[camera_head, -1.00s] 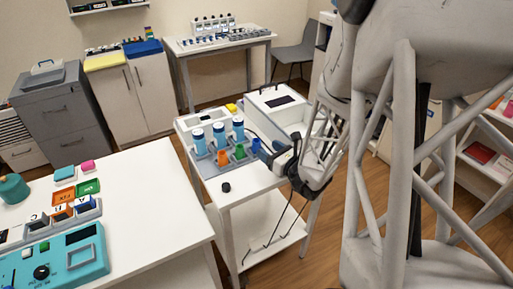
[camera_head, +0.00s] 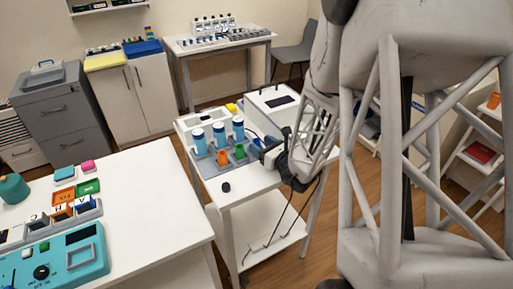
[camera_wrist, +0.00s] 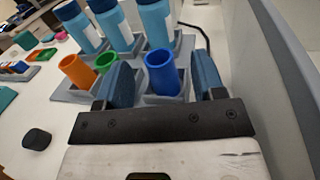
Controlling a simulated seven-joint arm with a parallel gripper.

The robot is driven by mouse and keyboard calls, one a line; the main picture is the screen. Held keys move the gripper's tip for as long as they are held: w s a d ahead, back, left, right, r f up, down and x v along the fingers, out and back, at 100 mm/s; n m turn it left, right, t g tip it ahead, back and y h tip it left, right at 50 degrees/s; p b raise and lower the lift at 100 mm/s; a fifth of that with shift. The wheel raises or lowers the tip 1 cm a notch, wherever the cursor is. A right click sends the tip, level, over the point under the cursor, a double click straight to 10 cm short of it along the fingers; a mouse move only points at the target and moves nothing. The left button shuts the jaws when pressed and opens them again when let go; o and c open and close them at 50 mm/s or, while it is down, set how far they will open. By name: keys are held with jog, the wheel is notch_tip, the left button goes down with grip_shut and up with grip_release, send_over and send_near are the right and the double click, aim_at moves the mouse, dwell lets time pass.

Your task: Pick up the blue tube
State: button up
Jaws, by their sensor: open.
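The blue tube (camera_wrist: 162,73) stands upright in a slot of a grey rack (camera_wrist: 73,96) in the wrist view. My gripper (camera_wrist: 165,85) is open, with one finger on each side of the blue tube and a gap to it on both sides. In the head view my gripper (camera_head: 264,150) is at the right end of the rack (camera_head: 213,170), and the blue tube is mostly hidden there. An orange tube (camera_wrist: 77,71) and a green tube (camera_wrist: 106,62) stand in the same rack, left of my left finger.
Several tall blue bottles (camera_wrist: 157,24) with white labels stand behind the tubes. A small black cap (camera_wrist: 37,139) lies on the white cart (camera_head: 239,199) at front left. A white box machine (camera_head: 273,103) stands behind my gripper. A black cable runs behind the rack.

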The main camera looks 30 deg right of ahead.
jog(key=shift+x, duration=1.4)
jog(key=shift+c, duration=0.2)
jog(key=c, duration=1)
